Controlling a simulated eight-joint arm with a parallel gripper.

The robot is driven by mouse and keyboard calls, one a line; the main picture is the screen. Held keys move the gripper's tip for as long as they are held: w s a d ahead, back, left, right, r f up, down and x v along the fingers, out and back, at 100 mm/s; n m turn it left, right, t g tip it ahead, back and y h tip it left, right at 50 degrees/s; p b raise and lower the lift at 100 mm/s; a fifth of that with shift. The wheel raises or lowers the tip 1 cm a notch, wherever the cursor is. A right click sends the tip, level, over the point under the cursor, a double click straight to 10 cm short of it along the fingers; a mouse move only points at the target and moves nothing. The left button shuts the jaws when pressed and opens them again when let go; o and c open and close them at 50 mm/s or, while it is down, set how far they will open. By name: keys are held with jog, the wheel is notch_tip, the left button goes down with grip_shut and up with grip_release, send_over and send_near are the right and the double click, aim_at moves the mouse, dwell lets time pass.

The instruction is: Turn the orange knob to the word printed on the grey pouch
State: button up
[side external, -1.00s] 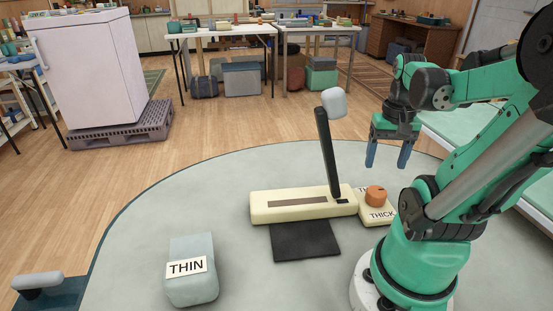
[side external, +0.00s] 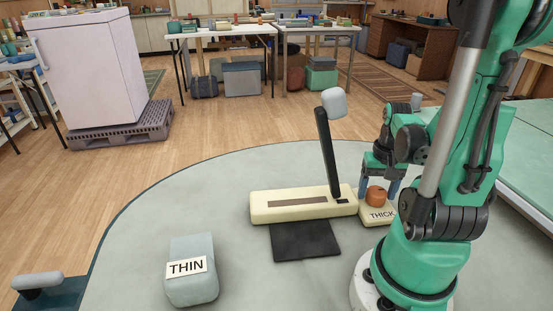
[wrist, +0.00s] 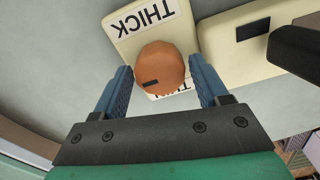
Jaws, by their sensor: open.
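The orange knob (side external: 376,195) sits on a small cream base (side external: 378,226) with a THICK label at its front. In the wrist view the knob (wrist: 160,62) has a short dark mark near its lower edge. The THICK label (wrist: 142,16) shows on one side of it, and a second label, partly hidden by the knob, appears to read THIN. The grey pouch (side external: 192,291) lies front left with THIN printed on its label. My gripper (side external: 378,190) is open, one blue finger on each side of the knob; contact cannot be told.
A cream block (side external: 290,213) with a slot and a tall black lever (side external: 325,150) with a grey grip stands just left of the knob base. A black mat (side external: 305,243) lies before it. The round table (side external: 150,225) is clear between pouch and block.

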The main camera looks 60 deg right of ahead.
jog(key=shift+f, duration=0.2)
jog(key=shift+c, duration=0.2)
jog(key=c, duration=1)
jog(key=shift+o, duration=0.2)
jog(key=shift+n, duration=0.4)
jog(key=n, duration=0.3)
jog(key=shift+n, duration=2.5)
